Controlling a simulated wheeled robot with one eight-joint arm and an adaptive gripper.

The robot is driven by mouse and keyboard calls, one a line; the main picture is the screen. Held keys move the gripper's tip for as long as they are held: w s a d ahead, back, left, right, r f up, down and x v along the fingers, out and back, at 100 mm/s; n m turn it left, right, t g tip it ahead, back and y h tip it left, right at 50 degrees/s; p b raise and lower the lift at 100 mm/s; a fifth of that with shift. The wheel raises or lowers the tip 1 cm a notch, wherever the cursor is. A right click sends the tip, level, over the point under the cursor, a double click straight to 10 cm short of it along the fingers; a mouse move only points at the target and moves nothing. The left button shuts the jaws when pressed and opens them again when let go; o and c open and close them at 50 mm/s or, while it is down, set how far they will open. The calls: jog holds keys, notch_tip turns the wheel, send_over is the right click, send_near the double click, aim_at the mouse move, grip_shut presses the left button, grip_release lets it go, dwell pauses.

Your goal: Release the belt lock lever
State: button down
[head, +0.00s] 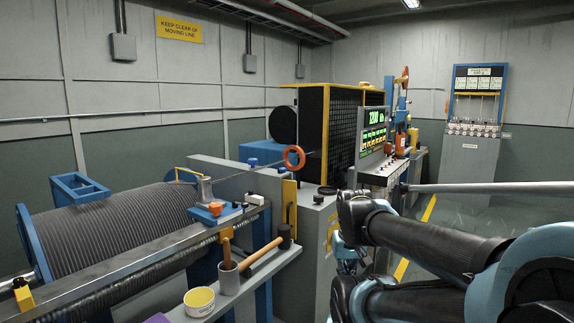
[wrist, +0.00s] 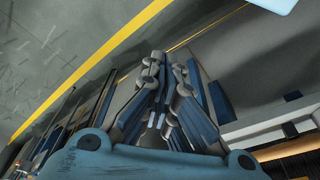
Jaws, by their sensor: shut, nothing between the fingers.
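I cannot single out the belt lock lever for certain in either view. In the head view my dark arm links cross the lower right and hide part of the console front.
A ribbed cable drum (head: 120,235) lies at left. A lit display panel (head: 374,128) stands at centre. A grey horizontal bar (head: 490,187) is at right. Floor shows beyond, with a yellow line (head: 401,269).

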jog(key=shift+w+d, duration=0.15)
jog(key=shift+w, duration=0.1)
jog(key=w+a+r+n, duration=0.3)
jog(key=w+r+n, duration=0.15)
jog(key=r, duration=0.25)
jog(key=w+a+r+n+g+h, duration=0.1)
jog(key=w+a+r+n, duration=0.15)
jog(key=w+r, duration=0.35)
jog(key=w+a+r+n, duration=0.2)
jog(key=w+r+n, duration=0.2)
jog(key=r, duration=0.5)
jog(key=w+a+r+n, duration=0.5)
jog(key=w+a+r, duration=0.1)
jog(key=a, duration=0.4)
jog(key=w+a+r+n+h, duration=0.1)
jog(key=w+a+r+n, duration=0.5)
jog(key=a, duration=0.4)
jog(key=shift+w+r+h, duration=0.3)
jog(key=shift+w+r, duration=0.4)
jog(key=shift+w, duration=0.4)
